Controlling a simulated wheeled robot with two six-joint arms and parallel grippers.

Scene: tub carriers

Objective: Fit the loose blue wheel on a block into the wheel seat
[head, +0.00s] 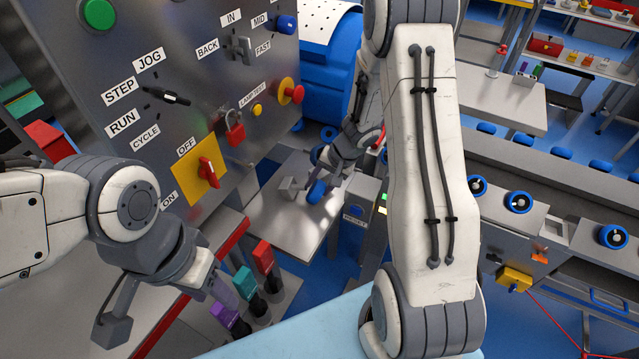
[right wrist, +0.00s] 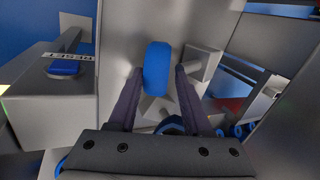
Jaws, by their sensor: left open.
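The loose blue wheel (head: 316,192) is above the grey table below the control panel in the head view. In the right wrist view the wheel (right wrist: 157,68) stands edge-on between my right gripper's two dark fingers (right wrist: 160,75). It is close to the left finger, with a gap to the right one. A grey block (right wrist: 153,108) shows just below the wheel; their contact is not clear. My right gripper (head: 326,184) reaches down at the wheel. My left gripper (head: 168,318) is open and empty at lower left. I cannot tell which part is the wheel seat.
A grey block with a round stub (right wrist: 200,68) stands right of the wheel. A RESET button box (right wrist: 50,90) is at the left. The control panel (head: 190,60) rises beside the table (head: 262,222). Coloured handles (head: 263,257) stand near my left gripper. Blue wheels (head: 518,202) sit at right.

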